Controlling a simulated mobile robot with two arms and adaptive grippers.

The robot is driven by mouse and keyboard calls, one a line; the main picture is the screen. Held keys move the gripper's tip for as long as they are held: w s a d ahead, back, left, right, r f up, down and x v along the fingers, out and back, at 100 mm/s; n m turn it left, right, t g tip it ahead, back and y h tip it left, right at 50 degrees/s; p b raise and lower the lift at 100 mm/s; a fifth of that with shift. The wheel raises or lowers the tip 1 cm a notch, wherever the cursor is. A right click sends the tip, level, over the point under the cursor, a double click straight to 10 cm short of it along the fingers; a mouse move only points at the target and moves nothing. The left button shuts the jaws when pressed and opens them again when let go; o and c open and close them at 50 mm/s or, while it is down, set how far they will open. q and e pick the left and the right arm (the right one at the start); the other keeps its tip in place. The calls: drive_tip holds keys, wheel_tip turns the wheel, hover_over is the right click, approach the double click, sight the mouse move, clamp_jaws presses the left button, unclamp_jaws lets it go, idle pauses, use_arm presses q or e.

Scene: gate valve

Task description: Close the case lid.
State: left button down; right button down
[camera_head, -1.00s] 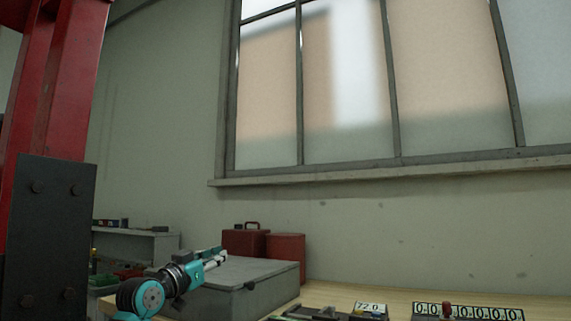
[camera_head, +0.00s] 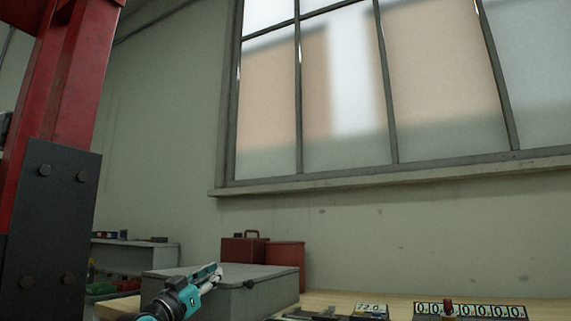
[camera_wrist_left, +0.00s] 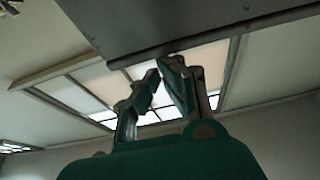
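The grey case (camera_head: 265,292) stands on the wooden bench at the lower middle of the head view. Its lid (camera_head: 245,271) lies flat on top and looks down; I cannot tell if a small gap remains. My left gripper (camera_head: 217,273) is in front of the case, its tips near the lid's height. In the left wrist view the fingertips (camera_wrist_left: 161,67) come together with nothing seen between them, just below the edge of a dark grey panel (camera_wrist_left: 200,22), probably the case. Contact is unclear. My right gripper is not in view.
Red boxes (camera_head: 286,255) stand behind the case. A red post with a dark plate (camera_head: 50,225) rises at the left. A shelf (camera_head: 140,254) is at the back left. Number plates (camera_head: 470,310) stand on the bench (camera_head: 320,299) at the right. A window is above.

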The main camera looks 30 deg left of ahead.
use_arm(q)
drive_tip(key=shift+w+f, duration=0.25)
drive_tip(key=shift+f, duration=0.3)
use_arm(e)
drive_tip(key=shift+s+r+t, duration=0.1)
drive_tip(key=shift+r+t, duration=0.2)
use_arm(q)
drive_tip(key=shift+f, duration=0.1)
wheel_tip(320, 180, up, 11)
drive_tip(key=shift+s, duration=0.3)
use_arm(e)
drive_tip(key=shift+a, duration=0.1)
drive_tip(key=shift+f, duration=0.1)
